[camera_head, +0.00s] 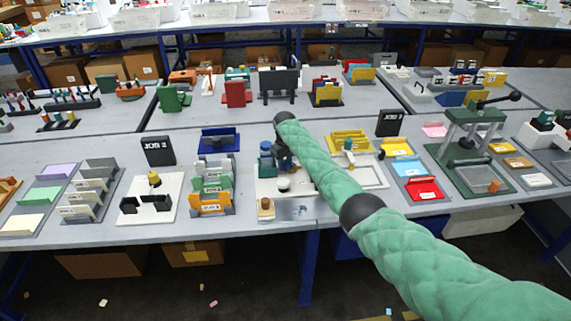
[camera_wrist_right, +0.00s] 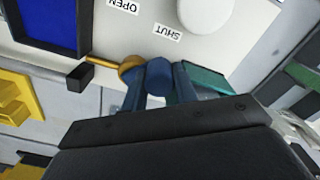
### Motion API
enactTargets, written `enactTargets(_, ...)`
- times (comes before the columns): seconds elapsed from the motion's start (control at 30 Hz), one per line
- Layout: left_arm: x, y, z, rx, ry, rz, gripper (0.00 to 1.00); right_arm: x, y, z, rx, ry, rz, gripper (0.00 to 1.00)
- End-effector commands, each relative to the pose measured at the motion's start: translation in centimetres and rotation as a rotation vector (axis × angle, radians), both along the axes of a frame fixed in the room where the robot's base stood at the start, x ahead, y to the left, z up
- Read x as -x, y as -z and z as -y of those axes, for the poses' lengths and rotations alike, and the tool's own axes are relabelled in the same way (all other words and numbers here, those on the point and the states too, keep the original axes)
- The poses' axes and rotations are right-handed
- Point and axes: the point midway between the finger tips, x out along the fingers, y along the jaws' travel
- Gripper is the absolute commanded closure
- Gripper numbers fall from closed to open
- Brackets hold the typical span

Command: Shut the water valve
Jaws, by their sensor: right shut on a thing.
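The water valve shows in the right wrist view as a blue rounded handle (camera_wrist_right: 158,72) beside a brass ring and rod (camera_wrist_right: 128,68). It sits at a pale panel with upside-down labels, SHUT (camera_wrist_right: 166,32) and OPEN (camera_wrist_right: 124,5); the handle is nearer the SHUT label. My right gripper (camera_wrist_right: 159,88) is shut on the blue handle, with one dark finger on each side. In the head view my right gripper (camera_head: 283,160) is over the white station (camera_head: 268,188) at the middle of the table, where my arm hides most of the valve. My left gripper is not in view.
A teal pump-like part (camera_head: 265,160) stands just left of my right gripper. A yellow tray (camera_head: 350,141) and a red tray (camera_head: 424,188) lie to the right. Orange and green holders (camera_head: 211,198) stand close on the left. The table's front edge is just below.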

Motion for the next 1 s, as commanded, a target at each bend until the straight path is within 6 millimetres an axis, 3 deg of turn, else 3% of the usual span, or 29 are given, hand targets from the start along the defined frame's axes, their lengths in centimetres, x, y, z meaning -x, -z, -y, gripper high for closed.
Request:
enactTargets(0.33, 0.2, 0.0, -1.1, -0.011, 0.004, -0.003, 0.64, -0.2, -0.3, 0.0, -0.001, 0.002, 0.004, 0.94)
enactTargets(0.37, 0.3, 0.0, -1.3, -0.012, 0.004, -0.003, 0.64, -0.2, -0.3, 0.0, -0.001, 0.002, 0.004, 0.68)
enactTargets(0.47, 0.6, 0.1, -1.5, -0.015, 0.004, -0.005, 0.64, -0.2, -0.3, 0.0, -0.001, 0.002, 0.004, 0.5)
enactTargets(0.87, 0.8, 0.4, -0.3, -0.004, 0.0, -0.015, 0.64, -0.1, -0.8, 0.0, -0.001, 0.001, 0.003, 0.5)
enactTargets(1.0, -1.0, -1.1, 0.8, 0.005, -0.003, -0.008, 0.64, -0.1, -2.6, 0.0, -0.002, 0.001, 0.005, 0.5)
